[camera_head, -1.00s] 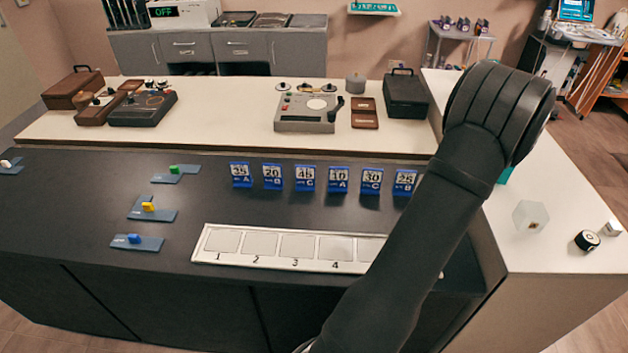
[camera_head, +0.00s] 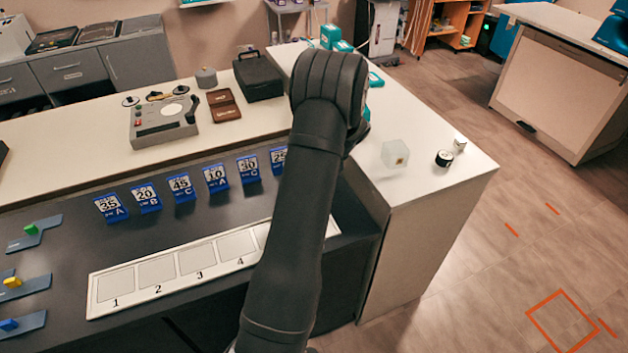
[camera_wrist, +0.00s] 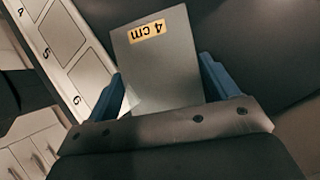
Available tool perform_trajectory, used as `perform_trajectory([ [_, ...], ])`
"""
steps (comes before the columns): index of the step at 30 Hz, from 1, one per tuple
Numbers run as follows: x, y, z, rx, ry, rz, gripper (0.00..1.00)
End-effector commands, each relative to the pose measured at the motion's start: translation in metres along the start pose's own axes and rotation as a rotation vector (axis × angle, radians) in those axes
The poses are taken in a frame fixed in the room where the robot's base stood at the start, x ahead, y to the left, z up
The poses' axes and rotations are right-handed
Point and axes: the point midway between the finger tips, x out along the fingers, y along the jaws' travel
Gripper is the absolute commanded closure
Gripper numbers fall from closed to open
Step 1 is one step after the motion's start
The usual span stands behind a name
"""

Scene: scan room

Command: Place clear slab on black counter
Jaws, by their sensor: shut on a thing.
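A translucent grey slab (camera_wrist: 165,75) with a yellow "4 cm" label shows in the wrist view. My gripper (camera_wrist: 158,92) is shut on it, with a blue finger on either side. The slab juts out beyond the fingers. The dark counter top (camera_head: 85,250) lies to the left of my arm in the head view; a dark surface also lies beyond the slab in the wrist view. My gripper and the slab are hidden behind my arm in the head view. I cannot tell whether the slab touches the counter.
A white numbered strip (camera_head: 128,306) lies along the counter's front, partly behind my arm. Blue number cards (camera_head: 181,187) stand in a row behind it. A clear cube (camera_head: 395,153) and a black round item (camera_head: 444,158) sit on the white counter at right.

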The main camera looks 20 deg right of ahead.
Motion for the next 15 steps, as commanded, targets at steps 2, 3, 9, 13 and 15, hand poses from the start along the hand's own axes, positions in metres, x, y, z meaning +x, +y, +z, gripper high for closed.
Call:
perform_trajectory([
  [2, -0.0010, -0.0005, 0.0005, -0.001, 0.000, -0.002, 0.59],
  [3, -0.0011, -0.0005, 0.0006, -0.001, 0.000, -0.002, 0.59],
  [9, 0.0007, -0.0004, -0.0006, -0.001, 0.000, -0.001, 0.16],
  [13, 0.0005, -0.0004, -0.0004, -0.001, 0.001, -0.001, 0.00],
  [15, 0.0005, -0.0004, -0.0004, -0.001, 0.001, -0.001, 0.00],
])
